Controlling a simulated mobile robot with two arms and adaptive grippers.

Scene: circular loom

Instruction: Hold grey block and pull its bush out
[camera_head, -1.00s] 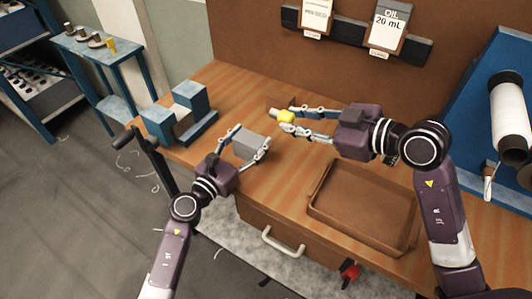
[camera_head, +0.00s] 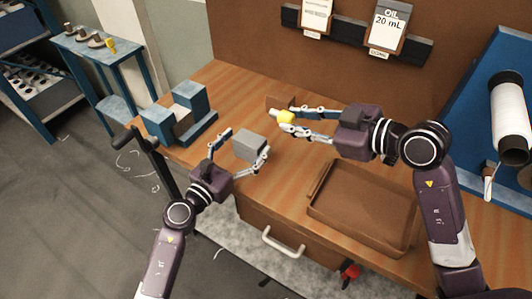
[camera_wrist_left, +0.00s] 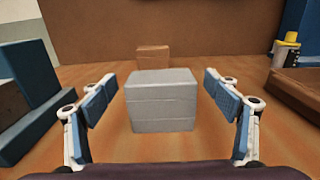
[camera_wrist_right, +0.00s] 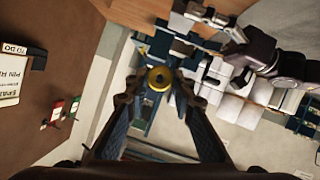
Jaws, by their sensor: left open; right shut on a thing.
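The grey block (camera_head: 250,146) sits on the wooden bench. In the left wrist view the grey block (camera_wrist_left: 162,105) stands between the spread fingers, with a gap on each side. My left gripper (camera_head: 238,151) is open and does not touch it; the left wrist view shows both fingertips (camera_wrist_left: 165,90). My right gripper (camera_head: 287,121) is shut on the yellow bush (camera_head: 285,117), held apart from the grey block, further back on the bench. In the right wrist view the bush (camera_wrist_right: 158,78) shows as a yellow ring between the fingertips.
A blue fixture with a grey middle (camera_head: 180,114) stands on the bench at left. A small brown block (camera_wrist_left: 153,53) is behind the grey block. A brown tray (camera_head: 362,205) lies at the front right. A blue stand with a white roll (camera_head: 510,105) is at far right.

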